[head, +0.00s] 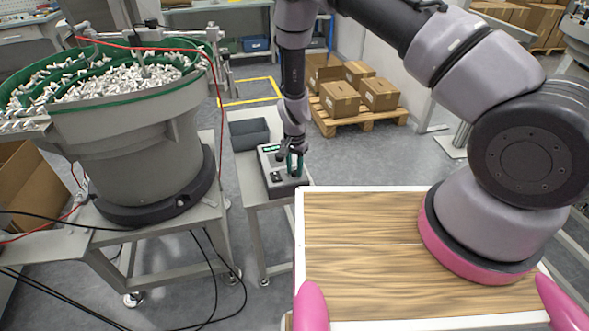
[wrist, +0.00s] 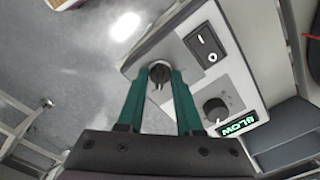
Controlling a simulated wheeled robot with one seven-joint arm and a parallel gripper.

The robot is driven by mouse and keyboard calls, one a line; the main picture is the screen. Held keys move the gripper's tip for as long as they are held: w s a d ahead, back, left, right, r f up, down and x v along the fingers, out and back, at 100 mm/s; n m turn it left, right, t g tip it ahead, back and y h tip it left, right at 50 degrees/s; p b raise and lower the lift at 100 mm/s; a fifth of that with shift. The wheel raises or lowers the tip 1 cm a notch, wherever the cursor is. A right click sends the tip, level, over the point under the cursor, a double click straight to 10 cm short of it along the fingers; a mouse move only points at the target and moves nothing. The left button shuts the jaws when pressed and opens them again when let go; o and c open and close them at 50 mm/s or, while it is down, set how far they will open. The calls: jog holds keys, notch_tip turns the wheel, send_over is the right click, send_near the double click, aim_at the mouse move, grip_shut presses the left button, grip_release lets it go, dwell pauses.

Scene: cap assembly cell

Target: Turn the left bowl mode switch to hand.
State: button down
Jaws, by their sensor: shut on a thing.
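A grey control box (head: 287,186) stands on a narrow stand to the right of the left bowl feeder (head: 130,130). In the wrist view its sloped panel (wrist: 193,85) carries a dark rotary switch (wrist: 159,70), a black rocker switch (wrist: 206,44), a second round knob (wrist: 215,108) and a lit green display (wrist: 238,123). My gripper (head: 295,160) is over the box's right side. In the wrist view the green fingers of my gripper (wrist: 160,76) are shut on the rotary switch, one on each side. Its position label cannot be made out.
An open dark grey bin (head: 249,134) sits behind the box on the same stand. A wood-topped surface with a white rim (head: 300,235) lies in front, close to the box. Cartons on a pallet (head: 360,118) stand behind on the floor. Cables hang at the left.

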aim_at(295, 170)
dwell(0.4)
jog(key=c, duration=0.6)
grip_release()
jog(key=shift+o, duration=0.2)
notch_tip(295, 170, up, 11)
